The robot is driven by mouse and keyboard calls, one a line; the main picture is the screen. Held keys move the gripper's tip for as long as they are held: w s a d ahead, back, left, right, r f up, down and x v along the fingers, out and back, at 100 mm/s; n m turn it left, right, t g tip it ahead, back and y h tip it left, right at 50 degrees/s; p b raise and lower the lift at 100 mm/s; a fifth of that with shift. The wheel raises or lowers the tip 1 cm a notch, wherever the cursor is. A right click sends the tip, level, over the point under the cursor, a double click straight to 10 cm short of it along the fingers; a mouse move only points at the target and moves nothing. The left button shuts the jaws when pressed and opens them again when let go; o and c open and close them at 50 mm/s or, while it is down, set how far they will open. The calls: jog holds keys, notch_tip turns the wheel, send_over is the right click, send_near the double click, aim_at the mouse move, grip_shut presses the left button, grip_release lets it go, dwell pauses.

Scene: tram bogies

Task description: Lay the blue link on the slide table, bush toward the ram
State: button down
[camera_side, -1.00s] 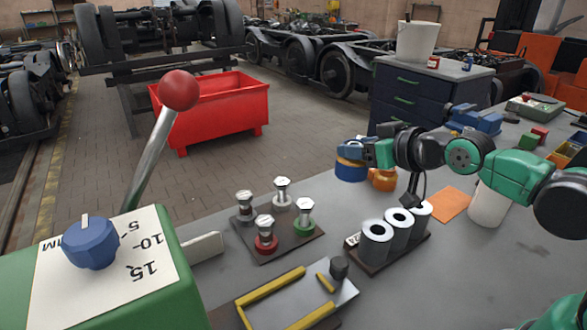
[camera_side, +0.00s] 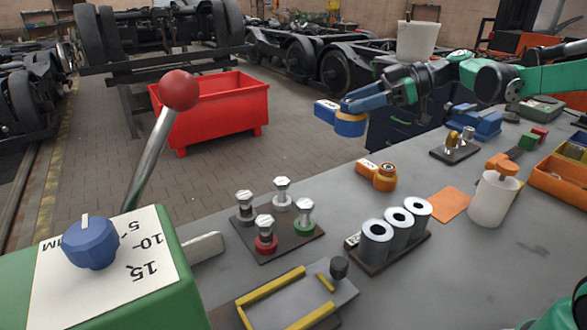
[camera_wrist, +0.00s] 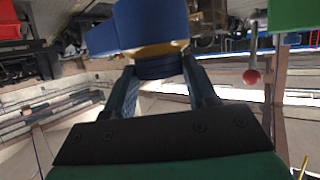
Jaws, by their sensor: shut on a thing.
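The blue link (camera_side: 328,112) is held up in the air by my gripper (camera_side: 352,107), beyond the far edge of the bench. It has a short bar and a round end with an orange-yellow band. In the wrist view the blue link (camera_wrist: 150,22) sits between the fingers, its bar pointing left and a dark ring below its round end. My gripper (camera_wrist: 160,85) is shut on that round end. The slide table (camera_side: 285,300) is a grey plate with yellow rails and a dark knob, at the near edge. A light bar, perhaps the ram (camera_side: 203,247), sticks out of the green machine.
An orange link (camera_side: 378,175) lies on the bench. A stand of several bolts (camera_side: 278,230) and a rack of 3 grey cylinders (camera_side: 398,232) stand near the slide table. A red-knobbed lever (camera_side: 160,140) rises at left. A white bottle (camera_side: 493,198) stands at right.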

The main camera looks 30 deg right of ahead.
jog(key=shift+d, duration=0.15)
notch_tip(320, 180, down, 20)
jog(key=shift+r, duration=0.25)
dwell(0.3)
jog(key=shift+c, duration=1.4)
grip_release()
jog(key=shift+f, duration=0.1)
